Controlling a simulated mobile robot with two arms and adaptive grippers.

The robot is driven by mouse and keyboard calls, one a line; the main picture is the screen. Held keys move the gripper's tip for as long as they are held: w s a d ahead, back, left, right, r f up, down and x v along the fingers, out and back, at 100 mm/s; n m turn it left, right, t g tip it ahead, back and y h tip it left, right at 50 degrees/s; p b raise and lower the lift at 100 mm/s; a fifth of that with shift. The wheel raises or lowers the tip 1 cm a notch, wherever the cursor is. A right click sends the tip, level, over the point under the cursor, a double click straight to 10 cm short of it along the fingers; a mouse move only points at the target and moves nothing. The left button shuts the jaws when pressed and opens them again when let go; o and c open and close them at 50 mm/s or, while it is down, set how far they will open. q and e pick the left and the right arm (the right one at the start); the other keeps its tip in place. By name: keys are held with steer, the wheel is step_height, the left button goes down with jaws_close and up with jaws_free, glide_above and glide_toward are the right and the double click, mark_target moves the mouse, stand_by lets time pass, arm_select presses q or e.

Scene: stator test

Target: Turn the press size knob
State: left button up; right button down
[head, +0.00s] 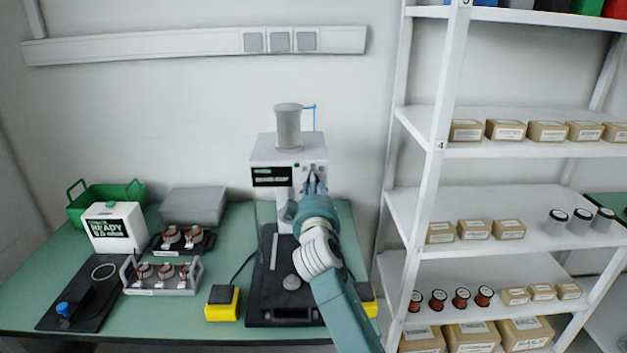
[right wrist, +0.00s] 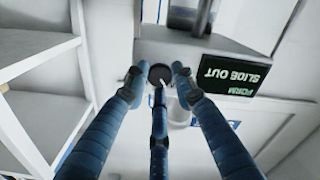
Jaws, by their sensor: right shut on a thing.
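The press (head: 262,150) stands on the green table, with a white head, a grey cylinder on top and a dark display (head: 272,177) on its front. My right gripper (head: 314,180) is at the right side of the press head's front. In the right wrist view, its three blue fingers are around a small black round knob (right wrist: 159,72) on the press front, and the gripper (right wrist: 159,82) is shut on it. The display (right wrist: 236,82) appears upside down there, reading "FORM SLIDE OUT". In the head view the gripper hides the knob. My left gripper is not in view.
Yellow-and-black boxes (head: 222,303) flank the dark press base (head: 263,310). A "READY" box (head: 117,227), a green bin (head: 130,192) and stators in a holder (head: 162,277) are on the left. A white shelf (head: 420,180) stands close on the right.

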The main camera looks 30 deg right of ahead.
steer(key=shift+n+p, duration=0.3)
steer(key=shift+n, duration=0.7)
steer(key=c, duration=1.4)
jaws_free()
steer(key=shift+c, duration=0.2)
steer(key=v, duration=1.2)
steer(key=shift+f, duration=0.1)
